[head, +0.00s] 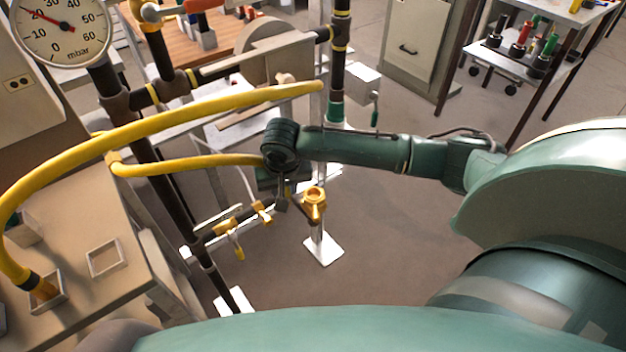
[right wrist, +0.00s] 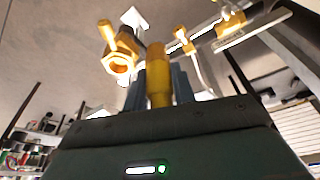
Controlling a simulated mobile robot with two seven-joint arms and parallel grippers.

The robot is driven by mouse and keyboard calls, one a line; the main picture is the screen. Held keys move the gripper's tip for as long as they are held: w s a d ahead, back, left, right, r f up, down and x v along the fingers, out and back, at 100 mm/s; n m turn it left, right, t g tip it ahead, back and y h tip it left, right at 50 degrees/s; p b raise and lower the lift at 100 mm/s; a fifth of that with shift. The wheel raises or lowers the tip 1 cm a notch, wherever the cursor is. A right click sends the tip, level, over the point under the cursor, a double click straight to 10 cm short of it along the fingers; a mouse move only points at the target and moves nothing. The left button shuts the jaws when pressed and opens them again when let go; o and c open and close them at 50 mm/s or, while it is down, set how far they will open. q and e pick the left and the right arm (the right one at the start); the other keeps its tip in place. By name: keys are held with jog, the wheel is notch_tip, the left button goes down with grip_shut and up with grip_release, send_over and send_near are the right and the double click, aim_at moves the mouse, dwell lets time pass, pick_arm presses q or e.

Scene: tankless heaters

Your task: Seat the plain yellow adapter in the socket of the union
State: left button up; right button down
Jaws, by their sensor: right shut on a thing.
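The plain yellow adapter (right wrist: 158,84) is a smooth cylinder held between the dark fingers of my right gripper (right wrist: 160,88) in the right wrist view. In the head view, my right gripper (head: 284,200) points down just left of the union; the adapter is not clearly visible there. The union (head: 313,202) is a brass-yellow fitting with an open round socket on top, on a post. It also shows in the right wrist view (right wrist: 119,60), left of the adapter and apart from it, its hex-edged socket opening visible. My left gripper is not in view.
Brass valves (head: 238,225) on a pipe run stand left of the union. A yellow hose (head: 160,110) arches across the left. A pressure gauge (head: 64,30) is upper left. A bench (head: 85,220) with small square trays stands at left. The floor right of the union is clear.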

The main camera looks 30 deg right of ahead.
jog(key=d+f, duration=0.1)
jog(key=d, duration=0.1)
jog(key=d+f, duration=0.1)
jog(key=d, duration=0.2)
jog(key=d+f, duration=0.1)
jog(key=d, duration=0.2)
jog(key=shift+w+d+f, duration=0.15)
jog(key=shift+w+d, duration=0.05)
jog(key=shift+w, duration=0.15)
jog(key=shift+f, duration=0.1)
jog(key=shift+f, duration=0.2)
jog(key=shift+f, duration=0.35)
jog(key=c, duration=1.1)
grip_release()
jog(key=shift+c, duration=0.2)
